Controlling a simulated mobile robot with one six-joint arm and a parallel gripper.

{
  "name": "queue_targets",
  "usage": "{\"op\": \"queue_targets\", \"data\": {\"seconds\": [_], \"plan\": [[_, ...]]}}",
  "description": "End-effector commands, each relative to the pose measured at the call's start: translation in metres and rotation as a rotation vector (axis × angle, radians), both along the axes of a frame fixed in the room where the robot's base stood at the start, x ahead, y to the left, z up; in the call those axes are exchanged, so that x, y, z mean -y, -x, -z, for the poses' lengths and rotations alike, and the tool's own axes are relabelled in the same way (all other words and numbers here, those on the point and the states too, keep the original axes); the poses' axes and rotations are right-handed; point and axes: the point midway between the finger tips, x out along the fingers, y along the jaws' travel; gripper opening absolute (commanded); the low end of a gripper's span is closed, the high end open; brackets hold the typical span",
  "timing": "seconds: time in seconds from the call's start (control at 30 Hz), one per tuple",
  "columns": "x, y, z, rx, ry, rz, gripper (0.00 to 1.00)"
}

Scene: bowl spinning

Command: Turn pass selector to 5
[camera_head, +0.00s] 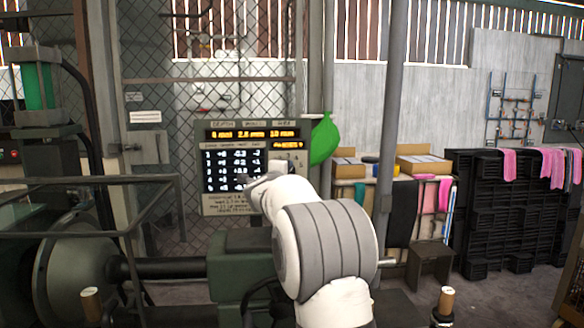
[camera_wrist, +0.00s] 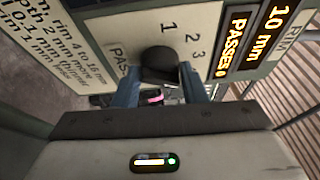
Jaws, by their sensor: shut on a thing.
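The pass selector is a dark round knob (camera_wrist: 160,64) on a pale control panel (camera_wrist: 106,30), seen in the wrist view. The numbers 1, 2 and 3 are printed around it, and a partly covered PASS label sits to its left. I cannot tell which number the knob points to. My gripper (camera_wrist: 160,78) has its two bluish fingers on either side of the knob, shut on it. In the camera_head view, the panel (camera_head: 220,204) stands upright, and my white arm hides the knob.
Orange displays (camera_wrist: 232,42) beside the knob read PASSES, with a digit that looks like 0, and 10 mm. A green machine with a shaft (camera_head: 165,268) and railings (camera_head: 80,181) stand at the left. A grey post (camera_head: 388,120), a green bag (camera_head: 323,140) and black crates (camera_head: 500,215) are to the right.

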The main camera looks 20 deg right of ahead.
Motion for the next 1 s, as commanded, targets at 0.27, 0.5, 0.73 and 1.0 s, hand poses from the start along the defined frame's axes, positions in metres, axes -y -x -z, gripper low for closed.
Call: {"op": "queue_targets", "data": {"seconds": [0.27,0.5,0.73,1.0], "plan": [[0.0009,0.0000,-0.0036,0.066,-0.254,0.002,0.16],[0.0018,0.0004,-0.0061,0.130,-0.472,0.003,0.16],[0.0034,0.0010,-0.0071,0.184,-0.654,0.004,0.16],[0.0039,0.0012,-0.0071,0.229,-0.803,0.003,0.16]]}}
